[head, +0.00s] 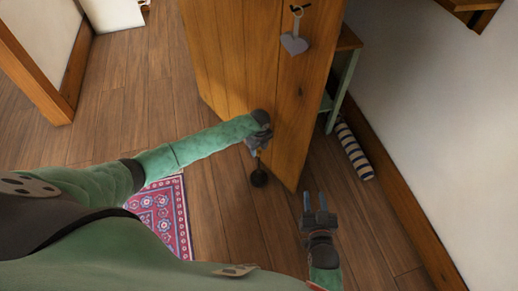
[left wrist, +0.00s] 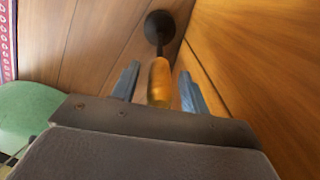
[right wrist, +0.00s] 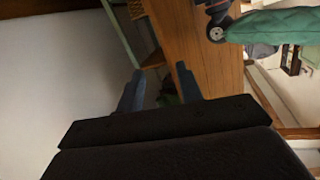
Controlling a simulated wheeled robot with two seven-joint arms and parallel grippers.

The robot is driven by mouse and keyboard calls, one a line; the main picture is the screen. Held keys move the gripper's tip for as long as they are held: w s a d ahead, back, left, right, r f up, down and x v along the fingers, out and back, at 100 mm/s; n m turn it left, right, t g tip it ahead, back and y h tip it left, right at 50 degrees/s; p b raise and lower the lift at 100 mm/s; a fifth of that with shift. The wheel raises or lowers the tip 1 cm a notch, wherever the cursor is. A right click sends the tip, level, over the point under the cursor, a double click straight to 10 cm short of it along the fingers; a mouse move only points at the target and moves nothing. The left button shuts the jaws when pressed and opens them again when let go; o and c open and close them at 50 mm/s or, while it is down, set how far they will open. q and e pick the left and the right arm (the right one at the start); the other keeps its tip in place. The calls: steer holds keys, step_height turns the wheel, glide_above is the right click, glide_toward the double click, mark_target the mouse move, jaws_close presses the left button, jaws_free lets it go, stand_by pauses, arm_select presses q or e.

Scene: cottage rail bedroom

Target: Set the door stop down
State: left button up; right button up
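The door stop has a dark round weight (head: 259,179) on a thin rod, close beside the bottom of the wooden door. In the left wrist view its orange wooden handle (left wrist: 160,80) stands between my left fingers, with the dark weight (left wrist: 160,27) beyond. My left gripper (head: 259,151) is open around the handle, with a gap visible on each side; it also shows in the left wrist view (left wrist: 158,92). The weight appears to be at the floor, but contact is hard to tell. My right gripper (head: 315,201) is open and empty, right of the door.
The wooden door (head: 245,75) stands ajar beside my left gripper. A patterned red rug (head: 163,213) lies at left. A striped roll (head: 355,152) lies by the right wall, near a green-legged table (head: 344,85). Floorboards between are clear.

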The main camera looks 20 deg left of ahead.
arm_select(q)
steer(key=shift+r, duration=0.45)
step_height(320, 180, up, 5)
steer(key=shift+r+p, duration=0.2)
steer(key=shift+p, duration=0.3)
step_height(320, 180, up, 6)
steer(key=shift+f+p, duration=0.1)
steer(key=shift+p, duration=0.3)
steer(key=s+d+f+n+t+h, duration=0.45)
steer(key=s+d+f+n, duration=0.65)
steer(key=s+d, duration=0.55)
steer(key=s+f+n+t, duration=0.3)
steer(key=s+n, duration=0.8)
steer(key=s, duration=0.5)
steer(key=shift+s+d+t, duration=0.2)
steer(key=shift+t, duration=0.45)
arm_select(e)
steer(key=s+f+g, duration=0.3)
steer(key=s+f, duration=0.2)
steer(key=f, duration=0.4)
steer(key=s+d+f+g+h, duration=0.1)
steer(key=s+f+g, duration=0.2)
steer(key=s+f, duration=0.2)
steer(key=shift+f+g, duration=0.4)
steer(key=shift+f, duration=1.5)
